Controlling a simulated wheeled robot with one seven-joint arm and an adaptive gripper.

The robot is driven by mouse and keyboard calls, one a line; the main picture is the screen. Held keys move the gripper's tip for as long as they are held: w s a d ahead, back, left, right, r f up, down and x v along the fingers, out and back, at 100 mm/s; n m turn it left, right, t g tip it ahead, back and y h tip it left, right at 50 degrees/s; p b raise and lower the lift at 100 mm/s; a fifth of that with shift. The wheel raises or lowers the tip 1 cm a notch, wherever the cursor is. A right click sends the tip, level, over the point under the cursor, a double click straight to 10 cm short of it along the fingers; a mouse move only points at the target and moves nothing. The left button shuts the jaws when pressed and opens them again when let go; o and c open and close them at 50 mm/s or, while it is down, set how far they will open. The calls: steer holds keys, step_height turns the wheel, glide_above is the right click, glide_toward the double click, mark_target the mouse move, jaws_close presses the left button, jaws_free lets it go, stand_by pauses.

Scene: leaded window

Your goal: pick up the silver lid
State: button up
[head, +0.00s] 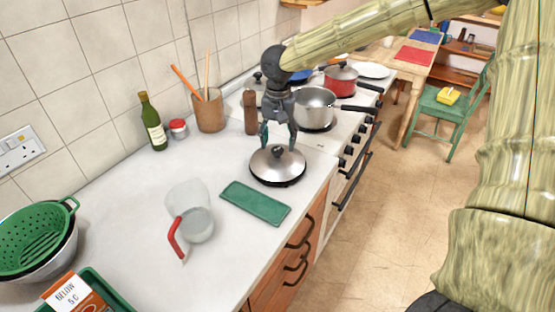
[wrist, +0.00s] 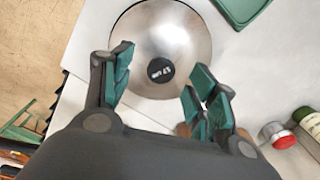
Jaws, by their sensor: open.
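The silver lid (head: 278,167) is a round, shiny dome with a black knob, resting on the white counter near its front edge beside the stove. It also shows in the wrist view (wrist: 165,30), with its black knob (wrist: 160,70) between my fingers and farther off. My gripper (head: 278,140) is directly above the lid, pointing down. In the wrist view my gripper (wrist: 160,82) has its two green-padded fingers spread wide on either side of the knob, with nothing between them held. Whether the fingertips touch the lid cannot be told.
A wooden pepper mill (head: 250,112) and utensil pot (head: 209,110) stand behind. A steel pan (head: 314,107) and red pot (head: 341,80) sit on the stove.

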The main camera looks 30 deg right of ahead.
mark_target(278, 149)
steer(key=f, duration=0.2)
steer(key=w+f+p, duration=0.1)
steer(key=shift+w+d+f, duration=0.1)
steer(key=shift+d+f, duration=0.05)
steer(key=shift+f, duration=0.9)
steer(key=c, duration=1.3)
